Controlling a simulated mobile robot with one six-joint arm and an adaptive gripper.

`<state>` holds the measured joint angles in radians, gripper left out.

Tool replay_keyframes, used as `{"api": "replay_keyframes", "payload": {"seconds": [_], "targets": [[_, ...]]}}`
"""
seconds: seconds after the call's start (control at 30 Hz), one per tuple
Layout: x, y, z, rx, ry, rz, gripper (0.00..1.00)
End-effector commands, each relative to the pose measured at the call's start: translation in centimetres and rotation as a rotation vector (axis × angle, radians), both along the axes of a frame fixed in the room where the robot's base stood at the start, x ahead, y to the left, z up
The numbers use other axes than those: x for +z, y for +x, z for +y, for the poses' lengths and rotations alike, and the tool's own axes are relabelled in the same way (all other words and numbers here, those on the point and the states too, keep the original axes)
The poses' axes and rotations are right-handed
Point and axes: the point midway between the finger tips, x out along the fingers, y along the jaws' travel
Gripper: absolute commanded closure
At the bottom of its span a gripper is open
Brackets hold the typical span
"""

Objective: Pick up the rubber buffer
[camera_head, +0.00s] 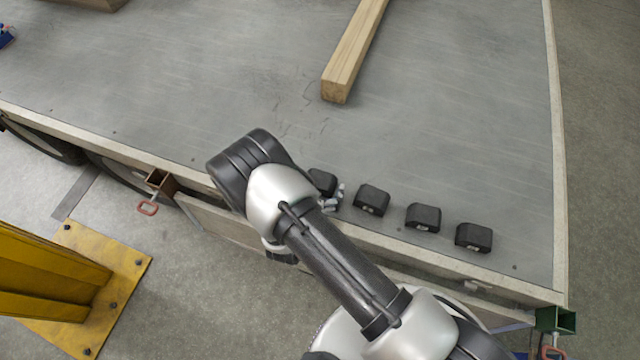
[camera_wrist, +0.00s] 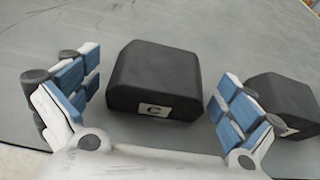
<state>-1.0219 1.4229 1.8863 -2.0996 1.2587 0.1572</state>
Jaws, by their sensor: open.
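Several black rubber buffers stand in a row near the front edge of the trailer bed. In the wrist view, one buffer (camera_wrist: 154,75) with a white label marked "C" sits between the spread fingers of my gripper (camera_wrist: 156,78). The gripper is open, and neither finger clearly touches it. In the head view, this looks like the leftmost buffer (camera_head: 322,181), partly hidden by my arm; one finger shows at its right side. The neighbouring buffer (camera_head: 371,199) also shows in the wrist view (camera_wrist: 283,103), partly behind the right finger.
Two more buffers (camera_head: 423,217) (camera_head: 474,238) stand farther right in the row. A wooden beam (camera_head: 352,55) lies on the bed (camera_head: 465,110) behind them, with open bed around it. A yellow post (camera_head: 45,265) stands on the floor at lower left.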

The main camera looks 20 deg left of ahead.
Motion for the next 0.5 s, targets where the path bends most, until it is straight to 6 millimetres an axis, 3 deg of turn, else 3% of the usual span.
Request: {"api": "replay_keyframes", "payload": {"seconds": [0.33,0.5], "targets": [[-0.34,0.94,-0.05,0.001,-0.001,0.000,0.00],[-0.33,0.93,-0.05,0.001,-0.001,0.000,0.11]]}}
